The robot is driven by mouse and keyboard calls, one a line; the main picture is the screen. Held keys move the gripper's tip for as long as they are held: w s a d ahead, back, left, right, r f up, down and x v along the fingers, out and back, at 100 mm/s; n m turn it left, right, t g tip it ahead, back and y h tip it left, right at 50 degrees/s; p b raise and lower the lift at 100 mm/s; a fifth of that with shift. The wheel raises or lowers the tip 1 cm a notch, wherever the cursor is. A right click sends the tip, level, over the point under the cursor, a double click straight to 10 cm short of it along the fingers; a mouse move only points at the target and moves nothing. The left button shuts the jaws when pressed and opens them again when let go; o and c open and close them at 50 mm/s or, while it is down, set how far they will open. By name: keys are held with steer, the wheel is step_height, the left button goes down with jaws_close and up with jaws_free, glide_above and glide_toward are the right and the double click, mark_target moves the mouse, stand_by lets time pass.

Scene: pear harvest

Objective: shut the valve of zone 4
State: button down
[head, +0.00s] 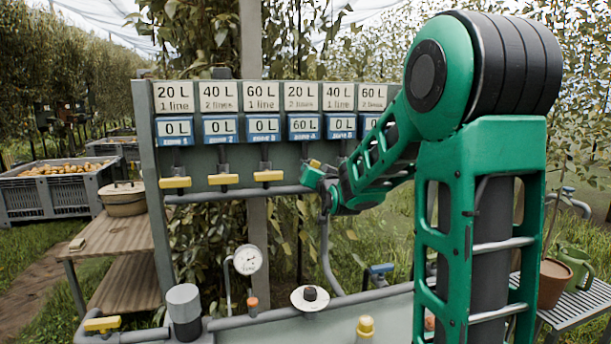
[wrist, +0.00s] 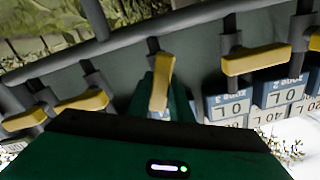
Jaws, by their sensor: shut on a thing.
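The valve board (head: 400,95) has a row of meters. My gripper (head: 322,178) is at this valve, shut on the handle. In the wrist view my gripper (wrist: 163,105) has green fingers around the handle; their tips are partly hidden.
Yellow handles of zones 1 (head: 175,182), 2 (head: 223,179) and 3 (head: 268,176) lie along the pipe, left of my gripper. The zone 3 handle (wrist: 255,60) is close by in the wrist view. Below are a gauge (head: 248,260) and pipework. My arm hides part of the board's right.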

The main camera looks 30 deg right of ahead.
steer(key=m, duration=0.6)
steer(key=shift+f, duration=0.1)
steer(key=m, duration=0.6)
steer(key=shift+d+f+m, duration=0.1)
steer(key=shift+f+m, duration=0.2)
steer(key=shift+m, duration=0.1)
stand_by(0.3)
steer(key=c, duration=1.6)
jaws_free()
steer(key=shift+f, duration=0.1)
steer(key=shift+d, duration=0.1)
steer(key=shift+s, duration=0.1)
